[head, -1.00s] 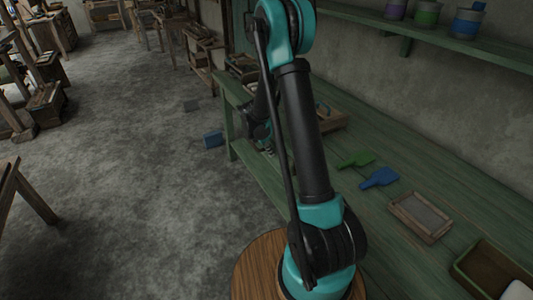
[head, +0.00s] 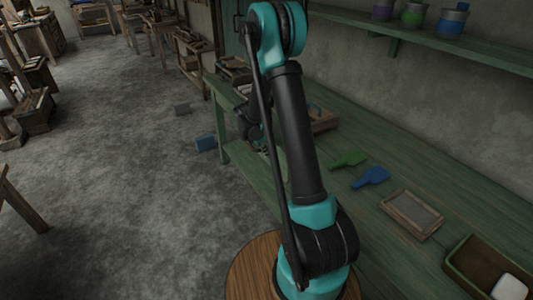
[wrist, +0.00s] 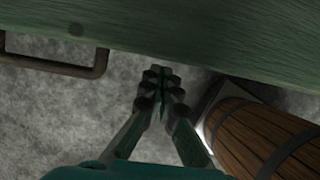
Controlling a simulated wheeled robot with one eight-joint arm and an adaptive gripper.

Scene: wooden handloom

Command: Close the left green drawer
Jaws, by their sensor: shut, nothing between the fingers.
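In the wrist view, a green wooden face (wrist: 210,40) crosses the top, and a dark metal pull handle (wrist: 100,62) sticks out from its lower left edge. This looks like the green drawer, but I cannot tell how far out it stands. My gripper (wrist: 162,75) is shut and empty, with its fingertips close to the green edge and to the right of the handle. I cannot tell whether they touch. In the head view, my arm hides the gripper and the drawer front at the green workbench (head: 430,262).
A wooden barrel (wrist: 265,140) stands right of my gripper in the wrist view. On the bench lie a green paddle (head: 348,158), a blue paddle (head: 371,176), a framed screen (head: 411,213) and a tray (head: 462,257). A blue block (head: 206,142) is on the floor. Open floor lies left.

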